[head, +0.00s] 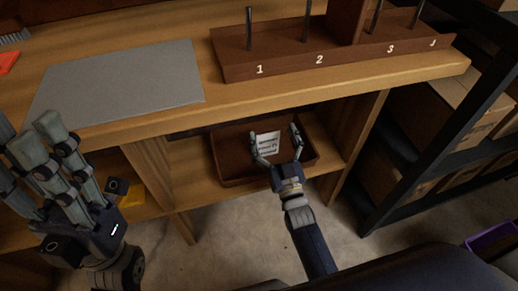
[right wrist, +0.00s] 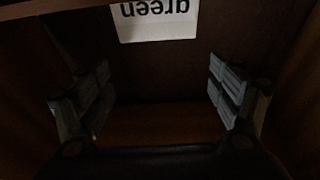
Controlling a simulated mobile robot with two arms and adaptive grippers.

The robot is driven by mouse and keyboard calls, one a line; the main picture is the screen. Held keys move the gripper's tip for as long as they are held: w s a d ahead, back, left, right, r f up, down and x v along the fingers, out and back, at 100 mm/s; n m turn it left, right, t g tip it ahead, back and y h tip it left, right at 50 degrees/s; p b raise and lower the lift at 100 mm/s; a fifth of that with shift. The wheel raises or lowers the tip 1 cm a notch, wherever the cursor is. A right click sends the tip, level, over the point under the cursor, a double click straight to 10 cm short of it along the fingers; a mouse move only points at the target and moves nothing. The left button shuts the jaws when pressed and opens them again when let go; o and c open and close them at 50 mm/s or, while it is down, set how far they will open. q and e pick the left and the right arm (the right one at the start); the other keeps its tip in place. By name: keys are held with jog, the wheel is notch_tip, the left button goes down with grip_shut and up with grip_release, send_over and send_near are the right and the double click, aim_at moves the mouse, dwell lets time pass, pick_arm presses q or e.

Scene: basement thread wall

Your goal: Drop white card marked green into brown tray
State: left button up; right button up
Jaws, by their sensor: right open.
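The white card (head: 268,143) marked "green" is in the brown tray (head: 226,158) on the shelf under the bench. In the right wrist view the card (right wrist: 155,24) is at the top edge, its word upside down. My right gripper (head: 276,142) is open over the front of the tray, its fingers on both sides of the card in the head view. In the right wrist view the card lies beyond the open fingers (right wrist: 163,88), apart from them. My left gripper (head: 48,142) is raised at the left, and its finger opening is unclear.
A wooden rack (head: 335,58) with numbered slots and metal pegs stands on the bench. A grey mat (head: 120,80) lies to its left. The bench top (head: 330,92) overhangs the tray. Black shelving with cardboard boxes (head: 455,108) is at the right.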

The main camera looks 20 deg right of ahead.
jog(key=v, duration=1.1)
